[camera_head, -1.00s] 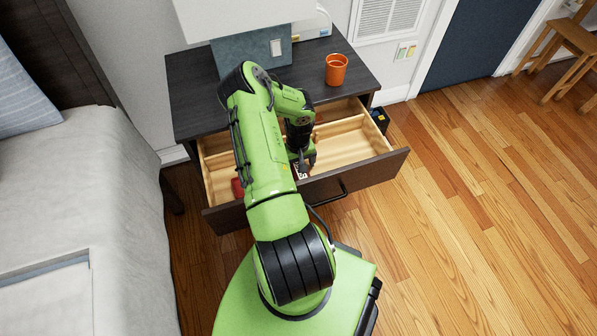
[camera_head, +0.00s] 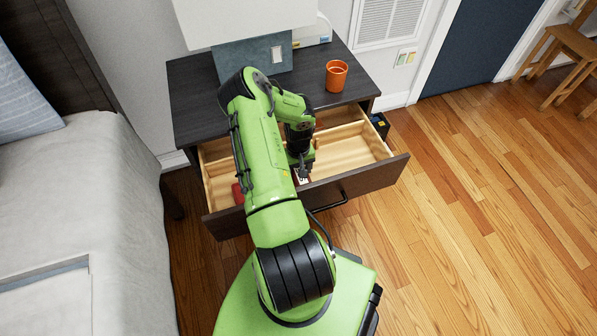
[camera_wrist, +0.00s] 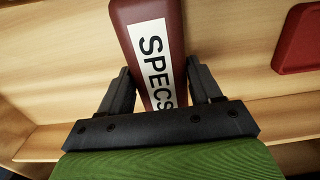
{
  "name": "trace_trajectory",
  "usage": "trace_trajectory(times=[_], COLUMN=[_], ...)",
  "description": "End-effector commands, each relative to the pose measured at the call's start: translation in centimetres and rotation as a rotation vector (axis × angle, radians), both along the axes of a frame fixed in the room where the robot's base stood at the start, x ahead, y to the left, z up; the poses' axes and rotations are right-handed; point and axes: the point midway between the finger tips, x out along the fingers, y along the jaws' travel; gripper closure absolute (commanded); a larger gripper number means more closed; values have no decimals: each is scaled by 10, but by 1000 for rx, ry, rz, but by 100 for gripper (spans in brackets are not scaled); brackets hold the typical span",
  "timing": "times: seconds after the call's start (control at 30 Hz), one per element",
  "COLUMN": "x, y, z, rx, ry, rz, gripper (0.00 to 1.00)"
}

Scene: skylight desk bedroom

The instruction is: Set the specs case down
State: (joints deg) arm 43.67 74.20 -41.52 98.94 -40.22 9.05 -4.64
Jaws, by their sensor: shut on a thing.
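The specs case is a dark red box with a white "SPECS" label; in the wrist view the specs case (camera_wrist: 180,25) stands out between the two black fingers of my gripper (camera_wrist: 160,85). My gripper is shut on it. In the head view my gripper (camera_head: 302,172) is inside the open drawer (camera_head: 345,150), near its front wall. Only a small part of the case shows there, below the fingers. The wrist view has pale drawer wood behind the case; whether the case touches the drawer floor cannot be told.
Wooden dividers split the drawer. A red object (camera_head: 238,193) lies in its left front part, and a red item (camera_wrist: 298,40) shows at the wrist view's right. The drawer's right part is clear. An orange cup (camera_head: 336,75) and a lamp (camera_head: 250,55) stand on the nightstand top (camera_head: 195,100).

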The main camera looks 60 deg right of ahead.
Motion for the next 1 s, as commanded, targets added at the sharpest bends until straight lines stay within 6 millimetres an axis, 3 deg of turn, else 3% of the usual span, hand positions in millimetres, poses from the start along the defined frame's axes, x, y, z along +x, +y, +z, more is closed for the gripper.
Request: trace_trajectory(times=[0.1, 0.3, 0.8, 1.0], x=[1, 0, 0, 1], y=[-1, -1, 0, -1], z=[37, 79, 89, 126], rx=[-4, -3, -1, -1], ry=[-5, -3, -1, -3], rz=[-2, 0, 0, 0], gripper=[68, 68, 68, 68])
